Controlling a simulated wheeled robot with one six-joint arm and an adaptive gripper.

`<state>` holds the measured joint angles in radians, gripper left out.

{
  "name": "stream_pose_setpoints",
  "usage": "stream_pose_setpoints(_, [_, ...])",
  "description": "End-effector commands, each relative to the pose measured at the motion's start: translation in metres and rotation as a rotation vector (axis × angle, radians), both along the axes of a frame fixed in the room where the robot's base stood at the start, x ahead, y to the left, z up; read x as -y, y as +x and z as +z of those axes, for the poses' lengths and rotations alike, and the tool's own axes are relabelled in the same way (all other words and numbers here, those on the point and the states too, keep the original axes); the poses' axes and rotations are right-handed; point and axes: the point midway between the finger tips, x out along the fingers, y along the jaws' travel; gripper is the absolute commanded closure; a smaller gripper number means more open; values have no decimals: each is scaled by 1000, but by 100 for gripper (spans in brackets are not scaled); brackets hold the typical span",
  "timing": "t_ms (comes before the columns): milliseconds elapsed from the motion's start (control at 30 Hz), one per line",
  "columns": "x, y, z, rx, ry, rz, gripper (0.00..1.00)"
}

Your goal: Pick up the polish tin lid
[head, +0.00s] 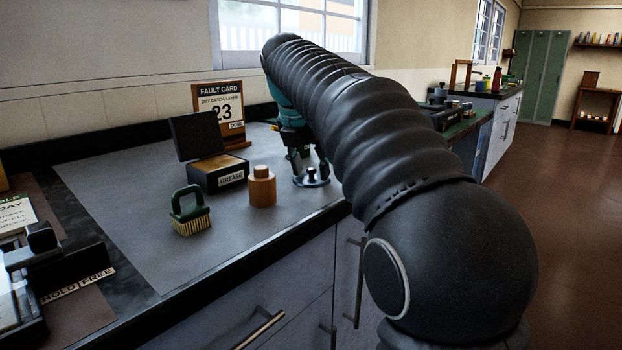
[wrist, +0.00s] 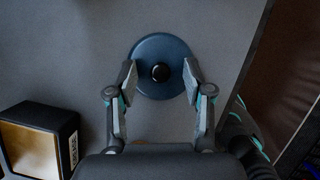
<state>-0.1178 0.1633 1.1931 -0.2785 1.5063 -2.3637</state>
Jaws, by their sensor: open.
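The polish tin lid is a round dark blue disc with a black knob (wrist: 163,52) in its middle. In the wrist view it lies between the two fingertips of my gripper (wrist: 159,80), which is open. The fingertips overlap the lid's left and right sides in the picture; I cannot tell whether they touch it. In the head view the lid (head: 311,181) lies on the grey mat near the bench's front edge, with my gripper (head: 303,160) just above it. My arm hides part of the area behind it.
An open box labelled grease (head: 217,173), an orange-brown bottle (head: 262,188) and a green-handled brush (head: 190,211) stand left of the lid. A fault card (head: 222,112) stands behind. The grey mat (head: 130,210) is bare at front left. The bench edge is close on the right.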

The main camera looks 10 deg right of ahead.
Motion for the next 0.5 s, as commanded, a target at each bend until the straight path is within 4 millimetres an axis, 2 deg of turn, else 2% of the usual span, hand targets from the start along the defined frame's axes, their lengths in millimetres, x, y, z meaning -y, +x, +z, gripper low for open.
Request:
stream_pose_setpoints(167, [0, 0, 0, 0, 0, 0, 49])
stream_pose_setpoints(367, [0, 0, 0, 0, 0, 0, 96])
stream_pose_setpoints(400, [0, 0, 0, -1, 1, 0, 100])
stream_pose_setpoints(500, [0, 0, 0, -1, 0, 0, 100])
